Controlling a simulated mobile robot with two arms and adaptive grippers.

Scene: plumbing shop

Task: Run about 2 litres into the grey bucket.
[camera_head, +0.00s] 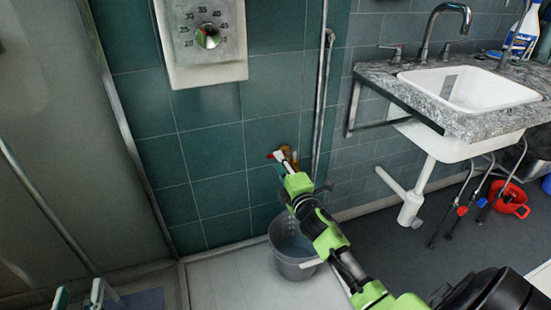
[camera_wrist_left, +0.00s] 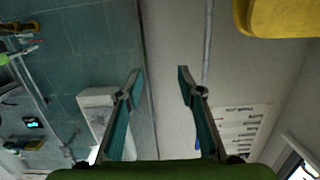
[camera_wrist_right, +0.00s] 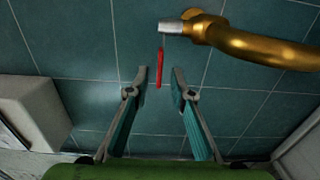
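The grey bucket (camera_head: 283,262) stands upright on the floor by the tiled wall, partly hidden by my right arm. I cannot tell whether it holds water. Above it a brass tap (camera_head: 293,161) comes from the wall; it shows large in the right wrist view (camera_wrist_right: 255,44). Its red lever (camera_wrist_right: 159,68) appears between the tips of my right gripper (camera_wrist_right: 160,78), which is open. I cannot tell whether the fingers touch the lever. No water stream is visible. My left gripper (camera_head: 79,295) is open and empty at the lower left, also in the left wrist view (camera_wrist_left: 159,75).
A white sink (camera_head: 470,90) in a stone counter stands at the right. A red bucket (camera_head: 508,198) is on the dark floor beneath. A wall unit with a numbered dial (camera_head: 208,37) hangs above the tap. A vertical pipe (camera_head: 323,100) runs right of the tap.

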